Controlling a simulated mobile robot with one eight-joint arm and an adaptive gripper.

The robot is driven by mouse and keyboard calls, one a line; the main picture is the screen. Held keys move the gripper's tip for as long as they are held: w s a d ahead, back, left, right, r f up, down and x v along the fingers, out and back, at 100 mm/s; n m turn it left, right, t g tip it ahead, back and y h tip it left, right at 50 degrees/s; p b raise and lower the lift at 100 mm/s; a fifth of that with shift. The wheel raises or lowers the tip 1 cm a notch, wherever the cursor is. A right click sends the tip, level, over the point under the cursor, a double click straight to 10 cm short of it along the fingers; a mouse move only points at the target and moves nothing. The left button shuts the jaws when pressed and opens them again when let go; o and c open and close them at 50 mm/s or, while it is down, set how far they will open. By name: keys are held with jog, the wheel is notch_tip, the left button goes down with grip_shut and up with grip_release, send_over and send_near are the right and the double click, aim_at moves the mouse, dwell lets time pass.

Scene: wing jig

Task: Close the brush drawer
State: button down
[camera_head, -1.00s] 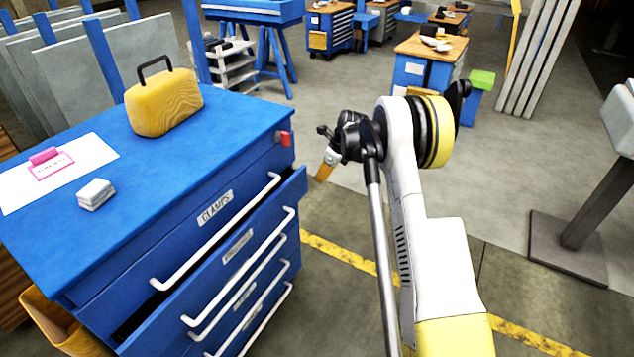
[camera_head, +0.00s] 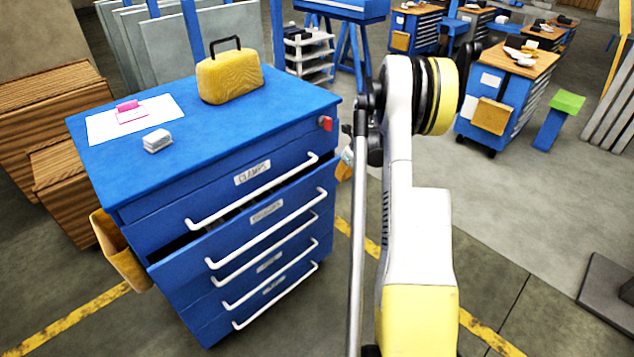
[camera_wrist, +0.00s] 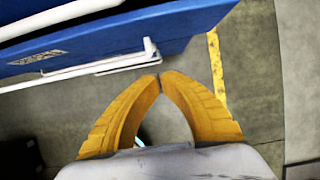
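The blue drawer cabinet (camera_head: 225,80) stands left of centre in the head view. Its second drawer (camera_head: 300,215), with a white handle and a label too blurred to read, is pulled partly out below the drawer labelled CLAMPS (camera_head: 215,200). A dark gap shows above its front. My gripper's orange fingers (camera_wrist: 160,77) meet at their tips in the wrist view, with nothing between them. A blue drawer front (camera_wrist: 120,38) and white handles (camera_wrist: 100,68) lie just above the fingertips there. In the head view my arm hides most of the gripper, right of the cabinet.
On the cabinet top are a yellow case (camera_head: 230,78), a white sheet (camera_head: 105,126) with a pink item, and a small grey-white stack (camera_head: 157,141). A yellow bin (camera_head: 120,255) hangs on its left side. Wooden crates (camera_head: 50,105) stand left.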

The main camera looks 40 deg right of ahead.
aim_at(327, 184)
jog(key=shift+w+a+f+b, duration=0.1)
jog(key=shift+w+f+b, duration=1)
jog(key=shift+w+f, duration=0.95)
jog(key=shift+w+f+b, duration=1.1)
jog(key=shift+w+f, duration=0.6)
jog(key=shift+f, duration=0.5)
